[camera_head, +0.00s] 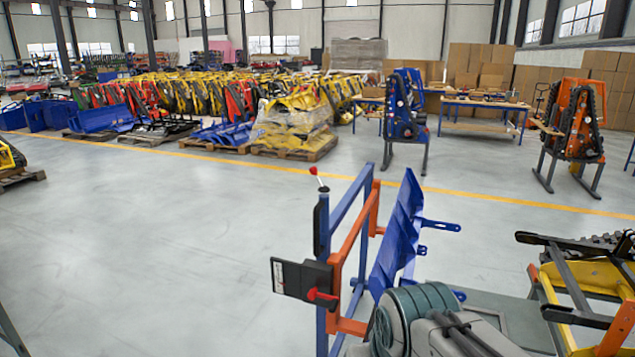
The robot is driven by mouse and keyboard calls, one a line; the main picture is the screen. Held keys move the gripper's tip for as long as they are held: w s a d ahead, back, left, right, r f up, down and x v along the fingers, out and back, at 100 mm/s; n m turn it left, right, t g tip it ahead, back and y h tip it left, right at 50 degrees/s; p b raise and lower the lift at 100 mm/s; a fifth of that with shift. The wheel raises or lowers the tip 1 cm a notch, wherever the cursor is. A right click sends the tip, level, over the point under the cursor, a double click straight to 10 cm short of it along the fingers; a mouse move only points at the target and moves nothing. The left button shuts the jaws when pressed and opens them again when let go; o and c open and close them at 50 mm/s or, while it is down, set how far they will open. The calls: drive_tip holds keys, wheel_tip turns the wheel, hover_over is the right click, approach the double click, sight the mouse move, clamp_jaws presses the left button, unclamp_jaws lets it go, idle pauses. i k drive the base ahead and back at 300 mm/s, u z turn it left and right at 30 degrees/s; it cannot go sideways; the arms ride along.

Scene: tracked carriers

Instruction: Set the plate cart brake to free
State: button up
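The plate cart (365,235) stands in the lower middle of the head view, with a blue and orange upright frame. A blue bent plate (396,240) leans upright on its right side. A black box (293,279) with a small pale label is at the frame's left side, and a red handle (322,297) sticks out by its lower right. A thin lever with a red knob (313,171) rises at the top left of the frame. I cannot tell which of these is the brake or how it is set. My gripper is not in view.
A yellow and black tracked machine (585,285) is at the right edge. Open grey floor (150,260) lies left of the cart. Workbenches and stands are behind.

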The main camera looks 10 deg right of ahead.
sight(312, 169)
drive_tip(key=u, duration=0.5)
drive_tip(key=i, duration=0.5)
drive_tip(key=u, duration=0.9)
drive_tip(key=i, duration=0.65)
drive_tip(key=z, duration=0.55)
drive_tip(key=i, duration=0.75)
drive_tip(key=z, duration=0.8)
